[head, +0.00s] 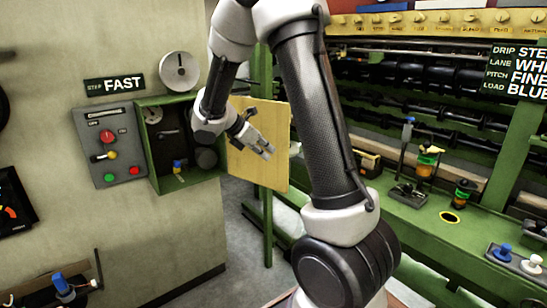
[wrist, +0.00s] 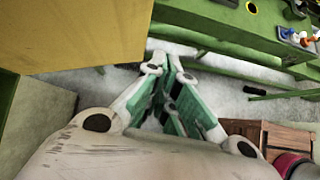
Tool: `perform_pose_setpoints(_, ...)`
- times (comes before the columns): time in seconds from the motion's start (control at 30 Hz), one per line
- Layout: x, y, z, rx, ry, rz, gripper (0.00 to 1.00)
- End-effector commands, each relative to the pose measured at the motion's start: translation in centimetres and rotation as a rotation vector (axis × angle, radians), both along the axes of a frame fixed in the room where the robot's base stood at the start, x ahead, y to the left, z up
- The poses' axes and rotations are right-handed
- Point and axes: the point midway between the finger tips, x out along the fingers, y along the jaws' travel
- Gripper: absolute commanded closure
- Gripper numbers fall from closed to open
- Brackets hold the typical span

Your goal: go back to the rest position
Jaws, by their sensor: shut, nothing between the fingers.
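My gripper (head: 266,151) hangs in front of the open tan door panel (head: 262,170) of a green wall box (head: 145,133) in the head view. In the wrist view my gripper (wrist: 176,64) shows its fingers together, with nothing between them, above the grey floor (wrist: 110,90). The door panel fills the upper left of the wrist view (wrist: 75,35), close beside the gripper. I cannot tell whether they touch. My arm rises from the lower middle of the head view and bends over toward the box.
A grey control panel (head: 105,145) with knobs and buttons is left of the box. A long green machine bench (head: 400,208) runs along the right, with a bottle stand (head: 410,190) and small blue and white knobs. A brown wooden crate (wrist: 270,135) sits lower right in the wrist view.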

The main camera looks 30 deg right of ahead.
Motion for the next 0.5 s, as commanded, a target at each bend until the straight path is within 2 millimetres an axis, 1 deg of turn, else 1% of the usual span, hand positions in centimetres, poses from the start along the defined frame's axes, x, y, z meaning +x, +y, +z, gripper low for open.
perform_pose_setpoints(0.03,-0.2,0.8,0.8,0.001,-0.004,0.003,1.0)
perform_pose_setpoints(0.1,-0.6,1.5,1.7,0.0,-0.002,0.002,1.0)
perform_pose_setpoints(0.2,-0.9,2.3,2.5,-0.001,-0.001,0.001,1.0)
perform_pose_setpoints(0.33,-1.2,2.8,3.0,0.001,-0.001,-0.001,1.0)
perform_pose_setpoints(0.5,-1.2,2.8,3.1,0.0,-0.004,-0.005,1.0)
